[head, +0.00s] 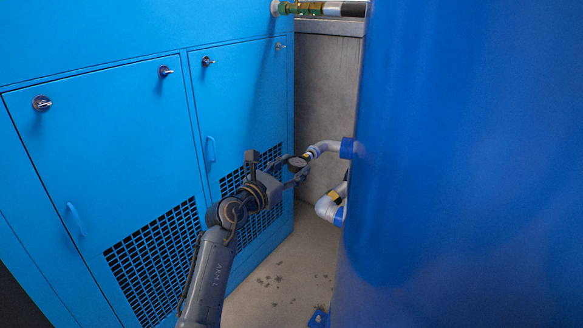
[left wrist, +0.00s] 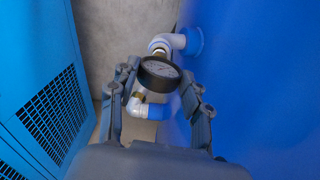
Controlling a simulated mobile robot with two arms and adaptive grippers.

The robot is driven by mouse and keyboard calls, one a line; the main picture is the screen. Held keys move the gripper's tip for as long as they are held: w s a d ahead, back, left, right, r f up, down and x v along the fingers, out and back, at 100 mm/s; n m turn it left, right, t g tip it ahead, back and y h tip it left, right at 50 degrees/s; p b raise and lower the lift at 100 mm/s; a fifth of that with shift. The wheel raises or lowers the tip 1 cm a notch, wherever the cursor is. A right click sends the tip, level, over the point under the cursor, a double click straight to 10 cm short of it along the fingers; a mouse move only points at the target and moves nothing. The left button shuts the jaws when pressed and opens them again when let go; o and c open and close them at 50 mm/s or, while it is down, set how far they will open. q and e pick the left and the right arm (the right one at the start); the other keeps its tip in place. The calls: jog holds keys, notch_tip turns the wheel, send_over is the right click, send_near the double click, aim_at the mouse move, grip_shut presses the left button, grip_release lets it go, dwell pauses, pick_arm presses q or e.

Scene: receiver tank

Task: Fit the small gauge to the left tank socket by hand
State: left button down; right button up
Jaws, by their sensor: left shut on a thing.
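In the head view my left gripper (head: 291,169) is shut on the gauge (head: 298,162) at the end of the upper grey pipe elbow (head: 326,147), which comes out of the blue tank (head: 460,170). The gauge appears in line with the pipe's open end. I cannot tell whether it is seated in the socket or only touching it. My right gripper is not in view.
A lower grey elbow (head: 329,207) comes off the tank below. A blue cabinet (head: 120,140) with grilles and handles stands at the left. A grey wall (head: 326,100) closes the narrow gap behind. A brass-fitted pipe (head: 310,8) runs at the top.

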pick_arm(q)
jog(key=shift+r, duration=0.1)
dwell(0.3)
jog(key=shift+w+d, duration=0.25)
dwell(0.7)
